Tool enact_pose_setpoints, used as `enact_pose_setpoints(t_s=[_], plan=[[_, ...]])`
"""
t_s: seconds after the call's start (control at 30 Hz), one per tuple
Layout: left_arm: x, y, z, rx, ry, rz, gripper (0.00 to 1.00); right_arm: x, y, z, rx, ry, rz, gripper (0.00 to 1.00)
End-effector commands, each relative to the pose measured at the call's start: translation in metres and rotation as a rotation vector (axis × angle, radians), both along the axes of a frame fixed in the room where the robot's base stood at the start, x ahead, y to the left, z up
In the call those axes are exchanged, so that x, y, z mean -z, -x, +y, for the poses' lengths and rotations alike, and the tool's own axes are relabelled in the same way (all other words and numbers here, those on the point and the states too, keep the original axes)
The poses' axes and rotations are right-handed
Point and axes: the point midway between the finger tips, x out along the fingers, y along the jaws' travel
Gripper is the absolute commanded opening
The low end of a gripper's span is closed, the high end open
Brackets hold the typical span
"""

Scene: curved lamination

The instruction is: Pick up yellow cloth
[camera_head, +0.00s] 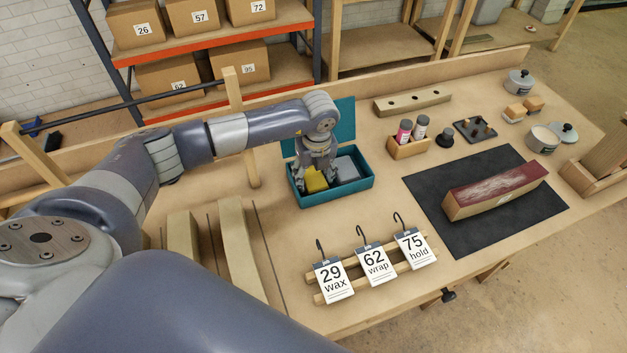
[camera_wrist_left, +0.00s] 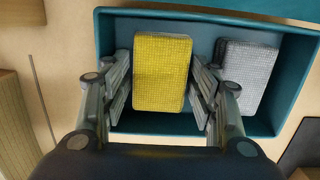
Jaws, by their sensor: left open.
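The yellow cloth (camera_head: 316,181) lies folded in the left part of an open teal box (camera_head: 338,198) on the workbench. In the left wrist view the yellow cloth (camera_wrist_left: 162,72) sits between the fingers of my left gripper (camera_wrist_left: 162,95). The fingers are open, one on each side of the cloth, with the right finger between it and a grey cloth (camera_wrist_left: 245,77). In the head view my left gripper (camera_head: 317,178) points down into the box and hides part of the cloth. Whether the fingers touch the cloth is unclear. My right gripper is not in view.
The box's teal lid (camera_head: 340,118) stands raised behind it. Tags on a wooden rack (camera_head: 375,268) stand in front. A dark mat (camera_head: 478,235) with a curved red-topped block (camera_head: 495,190) lies to the right. Bottles in a wooden holder (camera_head: 408,147) stand behind the mat.

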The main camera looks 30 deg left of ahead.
Motion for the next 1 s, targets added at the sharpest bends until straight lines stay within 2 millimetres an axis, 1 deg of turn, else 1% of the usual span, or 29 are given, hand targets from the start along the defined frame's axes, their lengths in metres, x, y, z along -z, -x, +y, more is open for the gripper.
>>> enact_pose_setpoints(t_s=[0.1, 0.17, 0.2, 0.23, 0.53, 0.67, 0.7, 1.0], plan=[[0.000, 0.000, 0.000, 0.000, 0.000, 0.000, 0.55, 0.000, -0.001, 0.000, 0.001, -0.001, -0.002, 0.40], [0.000, 0.000, 0.000, 0.000, 0.000, 0.000, 0.41, 0.000, -0.001, 0.000, 0.001, -0.001, -0.002, 0.40], [0.000, 0.000, 0.000, 0.000, 0.000, 0.000, 0.32, 0.000, -0.001, 0.000, 0.001, -0.001, -0.002, 0.40], [0.000, 0.000, 0.000, 0.000, 0.000, 0.000, 0.29, 0.000, -0.001, 0.000, 0.001, -0.001, -0.002, 0.40], [-0.001, 0.000, 0.000, 0.000, 0.000, 0.000, 0.29, -0.001, -0.002, 0.000, 0.001, -0.001, -0.003, 0.40], [-0.010, 0.000, 0.000, 0.000, 0.000, -0.001, 0.29, -0.009, -0.002, 0.001, 0.001, -0.002, -0.003, 0.40], [-0.014, -0.001, 0.000, 0.001, 0.000, -0.005, 0.29, -0.002, -0.002, 0.001, 0.001, -0.002, -0.003, 0.40], [-0.076, -0.001, 0.000, 0.000, 0.001, -0.004, 0.29, 0.013, -0.002, 0.005, 0.001, -0.006, -0.003, 0.40]])
